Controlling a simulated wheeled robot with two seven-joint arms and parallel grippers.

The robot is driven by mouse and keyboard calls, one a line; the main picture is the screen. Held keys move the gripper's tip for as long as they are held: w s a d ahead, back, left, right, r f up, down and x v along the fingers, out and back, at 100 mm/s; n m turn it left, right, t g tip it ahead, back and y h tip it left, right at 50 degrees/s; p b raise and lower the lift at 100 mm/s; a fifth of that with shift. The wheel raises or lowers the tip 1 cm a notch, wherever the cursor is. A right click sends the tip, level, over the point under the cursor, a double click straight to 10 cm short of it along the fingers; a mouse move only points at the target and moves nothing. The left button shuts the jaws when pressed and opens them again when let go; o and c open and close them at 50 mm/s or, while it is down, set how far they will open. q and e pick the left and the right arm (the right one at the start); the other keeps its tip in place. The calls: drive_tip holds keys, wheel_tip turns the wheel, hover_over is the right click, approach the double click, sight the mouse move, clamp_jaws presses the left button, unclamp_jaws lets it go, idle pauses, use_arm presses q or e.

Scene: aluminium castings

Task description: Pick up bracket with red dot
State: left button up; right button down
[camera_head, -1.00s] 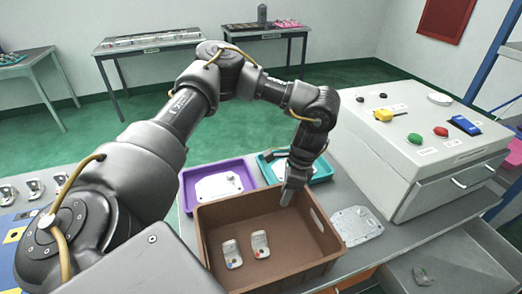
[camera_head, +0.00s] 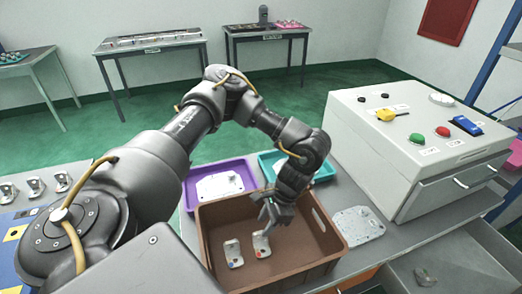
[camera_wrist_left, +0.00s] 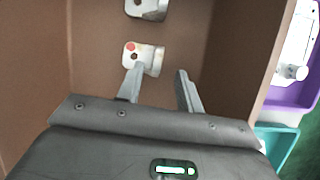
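The bracket with the red dot (camera_head: 261,243) is a small pale metal piece in the brown crate (camera_head: 207,235), the right one of two there. In the left wrist view this bracket (camera_wrist_left: 151,62) shows its red dot and a dark hole, just beyond my fingertips. My left gripper (camera_head: 268,219) is over the crate, close to the bracket's far end. In the left wrist view the gripper (camera_wrist_left: 160,72) is open, with nothing visible between its fingers. Whether a finger touches the bracket I cannot tell. My right gripper is not in view.
A second bracket (camera_head: 233,254) with a bluish mark lies to the left. The crate walls surround both. Behind are a purple tray (camera_head: 190,190) and a teal tray (camera_head: 325,171). A flat casting (camera_head: 358,226) and a grey control box (camera_head: 380,150) are at the right.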

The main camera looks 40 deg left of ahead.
sight(260, 232)
use_arm(q)
drive_tip(key=shift+s+f, duration=0.2)
drive_tip(key=shift+f, duration=0.05)
drive_tip(key=shift+p+x, duration=0.6)
drive_tip(key=shift+x, duration=1.7)
drive_tip(key=shift+d, duration=0.1)
clamp_jaws()
